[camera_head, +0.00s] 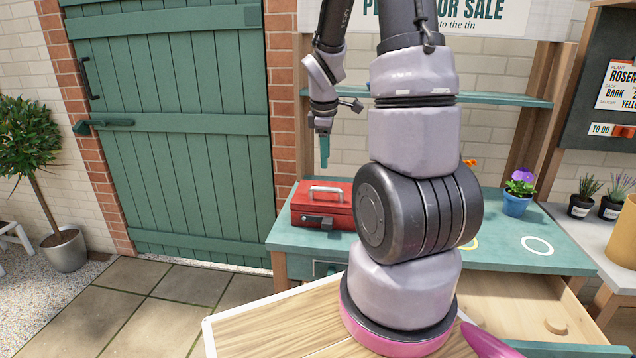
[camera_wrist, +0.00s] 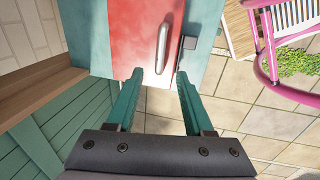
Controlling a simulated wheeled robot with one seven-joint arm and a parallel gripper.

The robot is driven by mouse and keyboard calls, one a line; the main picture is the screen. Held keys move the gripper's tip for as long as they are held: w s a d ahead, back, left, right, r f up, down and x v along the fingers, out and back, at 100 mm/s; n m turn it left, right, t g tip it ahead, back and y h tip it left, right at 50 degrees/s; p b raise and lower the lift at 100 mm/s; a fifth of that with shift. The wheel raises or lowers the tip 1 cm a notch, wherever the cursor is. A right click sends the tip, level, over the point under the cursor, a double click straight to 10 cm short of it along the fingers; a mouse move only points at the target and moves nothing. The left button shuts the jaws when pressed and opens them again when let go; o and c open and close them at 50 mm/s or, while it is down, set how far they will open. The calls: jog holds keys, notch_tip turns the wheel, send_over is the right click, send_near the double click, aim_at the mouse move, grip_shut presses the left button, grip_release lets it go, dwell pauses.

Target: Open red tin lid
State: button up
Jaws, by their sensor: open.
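The red tin (camera_head: 337,207) stands on the left end of the teal bench in the head view. In the wrist view the red tin (camera_wrist: 132,35) lies beyond my gripper (camera_wrist: 159,73), whose two teal fingers are spread and empty. My arm hides part of the bench.
The teal bench (camera_head: 520,248) carries a blue pot with a purple flower (camera_head: 517,196) and a white ring mark (camera_head: 537,245). A teal shelf (camera_head: 500,99) runs behind the arm. A green door (camera_head: 170,130) is at left. The bench front left of the tin is clear.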

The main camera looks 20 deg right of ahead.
aim_at(326, 188)
jog(key=f, duration=0.3)
jog(key=w+f, duration=0.1)
jog(key=f, duration=0.2)
jog(key=d+f, duration=0.1)
jog(key=f, duration=0.3)
jog(key=shift+w, duration=0.3)
grip_shut()
jog(key=shift+r, duration=0.1)
dwell(0.8)
